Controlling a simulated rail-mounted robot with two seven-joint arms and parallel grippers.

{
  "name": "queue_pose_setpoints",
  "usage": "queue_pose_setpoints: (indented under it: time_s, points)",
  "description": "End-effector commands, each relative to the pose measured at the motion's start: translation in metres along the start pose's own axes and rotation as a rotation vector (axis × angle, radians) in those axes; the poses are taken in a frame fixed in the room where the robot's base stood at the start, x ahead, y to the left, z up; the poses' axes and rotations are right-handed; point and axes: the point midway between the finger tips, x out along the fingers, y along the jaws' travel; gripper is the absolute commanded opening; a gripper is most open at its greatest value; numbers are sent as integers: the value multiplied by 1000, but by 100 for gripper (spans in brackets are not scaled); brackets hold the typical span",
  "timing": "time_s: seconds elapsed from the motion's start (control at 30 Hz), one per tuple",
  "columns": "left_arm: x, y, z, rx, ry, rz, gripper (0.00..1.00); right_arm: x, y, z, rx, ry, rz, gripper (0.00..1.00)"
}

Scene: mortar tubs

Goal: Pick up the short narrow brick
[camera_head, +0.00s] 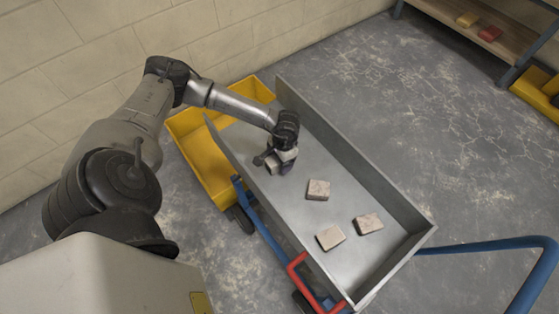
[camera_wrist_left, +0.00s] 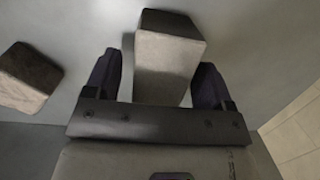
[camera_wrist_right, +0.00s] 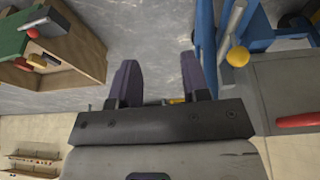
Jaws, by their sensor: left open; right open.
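A pale grey-brown brick (camera_wrist_left: 167,60) stands between the open fingers of my left gripper (camera_wrist_left: 160,78) in the left wrist view, with a gap visible on the left side. In the head view my left gripper (camera_head: 279,162) is low over the upper part of the grey metal tray (camera_head: 342,269), and this brick (camera_head: 276,169) is partly hidden under it. Three other bricks lie apart, one near the middle (camera_head: 318,190), one at lower left (camera_head: 330,237) and one at lower right (camera_head: 368,223). My right gripper (camera_wrist_right: 160,76) is open and empty, away from the tray.
The tray has raised walls and sits on a blue cart frame (camera_head: 262,236) with a red handle (camera_head: 297,268). A yellow tub (camera_head: 205,160) stands beside it. A wooden shelf (camera_head: 455,14) is at upper right. A darker brick (camera_wrist_left: 28,77) lies left of my left gripper.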

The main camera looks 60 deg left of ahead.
Motion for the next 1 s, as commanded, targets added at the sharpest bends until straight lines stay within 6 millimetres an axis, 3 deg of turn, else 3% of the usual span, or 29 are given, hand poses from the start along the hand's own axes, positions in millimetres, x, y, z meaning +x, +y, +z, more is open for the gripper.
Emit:
queue_pose_setpoints:
  time_s: [0.8, 1.0]
  points:
    - [5, 0, -1, 0, 0, 0, 77, 3, 3, 1, -9, -1, 8, 43]
    - [5, 0, -1, 0, 0, 0, 59, 3, 3, 1, -9, 0, 7, 43]
